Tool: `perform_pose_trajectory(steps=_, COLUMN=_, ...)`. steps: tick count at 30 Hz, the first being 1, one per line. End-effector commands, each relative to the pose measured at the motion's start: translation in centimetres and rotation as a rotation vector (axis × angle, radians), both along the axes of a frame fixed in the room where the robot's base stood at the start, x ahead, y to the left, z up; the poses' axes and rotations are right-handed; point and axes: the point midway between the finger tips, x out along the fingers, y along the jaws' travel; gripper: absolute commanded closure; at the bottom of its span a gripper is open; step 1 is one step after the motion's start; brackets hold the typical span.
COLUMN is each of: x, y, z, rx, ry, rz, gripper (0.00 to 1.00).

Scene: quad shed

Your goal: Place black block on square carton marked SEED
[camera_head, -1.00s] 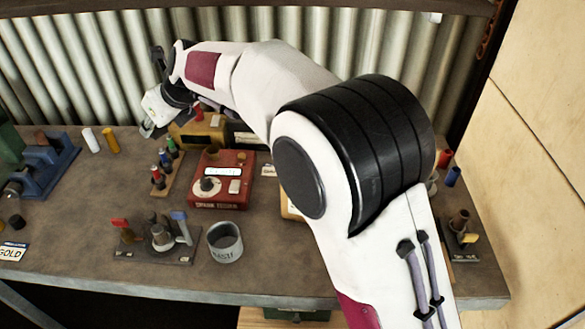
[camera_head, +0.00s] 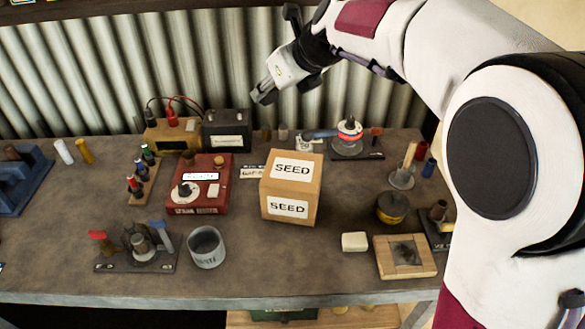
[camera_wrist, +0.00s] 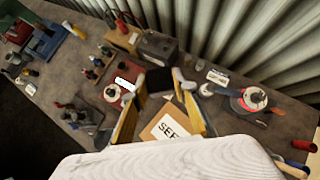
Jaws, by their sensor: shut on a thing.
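The square carton marked SEED (camera_head: 291,189) is a tan box with white labels on its top and front, standing near the middle of the bench. In the wrist view its labelled top (camera_wrist: 168,126) shows partly, below and between my fingers. My gripper (camera_head: 262,94) is up near the corrugated wall, above and behind the carton, slightly left of it. In the wrist view my gripper (camera_wrist: 159,82) is shut on the black block (camera_wrist: 159,80), a small dark piece between the fingertips. In the head view the block is hard to make out.
A red tester box (camera_head: 200,192) stands left of the carton, with a black battery (camera_head: 227,130) behind. A grey cup (camera_head: 206,247) is front left. A pale block (camera_head: 354,242) and a wooden frame (camera_head: 406,256) are front right. Bare bench lies before the carton.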

Motion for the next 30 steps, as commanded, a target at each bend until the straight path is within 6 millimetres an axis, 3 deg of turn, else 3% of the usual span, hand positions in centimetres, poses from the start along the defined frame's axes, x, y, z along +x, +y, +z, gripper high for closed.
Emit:
perform_pose_trajectory(steps=3, x=-1.2, y=-3.4, z=0.3, rx=0.001, ry=-0.002, rz=-0.028, gripper=0.99)
perform_pose_trajectory(steps=9, x=-4.1, y=-6.7, z=-0.4, rx=0.001, ry=0.0, rz=-0.025, gripper=0.99)
perform_pose_trajectory(steps=18, x=-7.4, y=-5.9, z=-2.7, rx=0.001, ry=0.0, rz=0.069, gripper=0.99)
perform_pose_trajectory(steps=30, x=-7.9, y=-5.4, z=-2.9, rx=0.0, ry=-0.002, rz=0.124, gripper=0.99)
